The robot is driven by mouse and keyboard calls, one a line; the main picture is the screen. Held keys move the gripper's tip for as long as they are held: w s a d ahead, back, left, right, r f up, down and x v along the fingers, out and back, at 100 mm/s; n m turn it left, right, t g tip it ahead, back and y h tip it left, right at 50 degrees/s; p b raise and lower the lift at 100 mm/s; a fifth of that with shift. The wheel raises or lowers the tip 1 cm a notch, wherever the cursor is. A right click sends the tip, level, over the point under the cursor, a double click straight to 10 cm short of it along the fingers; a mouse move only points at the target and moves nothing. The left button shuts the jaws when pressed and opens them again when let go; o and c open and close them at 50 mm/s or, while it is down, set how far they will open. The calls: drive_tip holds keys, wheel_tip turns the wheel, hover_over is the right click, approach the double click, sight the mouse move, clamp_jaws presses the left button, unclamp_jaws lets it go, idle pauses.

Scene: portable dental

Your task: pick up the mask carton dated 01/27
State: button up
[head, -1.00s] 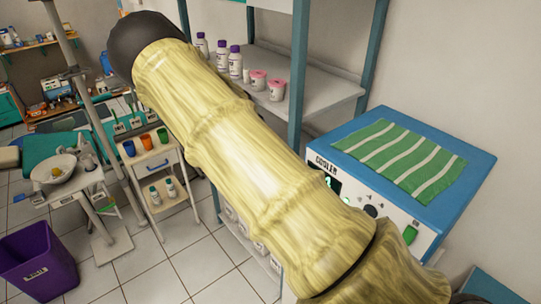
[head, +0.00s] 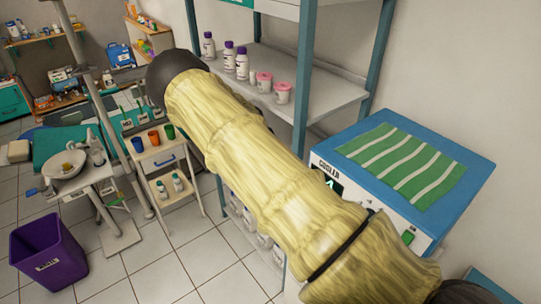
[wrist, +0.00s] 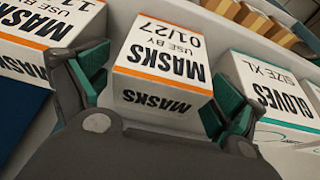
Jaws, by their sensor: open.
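The mask carton dated 01/27 (wrist: 160,55) is white with orange edging, and its print is upside down in the wrist view. My gripper (wrist: 163,88) is open, with one teal-padded finger on each side of the carton's near end. The fingers look close to its sides; I cannot tell whether they touch. Another mask carton (wrist: 45,35), its date partly cut off, stands to the left behind the left finger. A gloves carton, size XL (wrist: 275,85), stands to the right. In the head view my arm hides the gripper and these cartons.
Tan and orange boxes (wrist: 255,18) stand behind the cartons. In the head view, a shelf (head: 330,95) holds bottles and pink-lidded tubs. A blue cooler (head: 450,215) with a striped towel (head: 400,165) stands right of my arm. A small cart (head: 165,160) stands left.

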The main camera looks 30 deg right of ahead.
drive_tip(key=shift+f, duration=0.15)
drive_tip(key=shift+c, duration=0.2)
drive_tip(key=c, duration=1.1)
drive_tip(key=shift+b, duration=0.8)
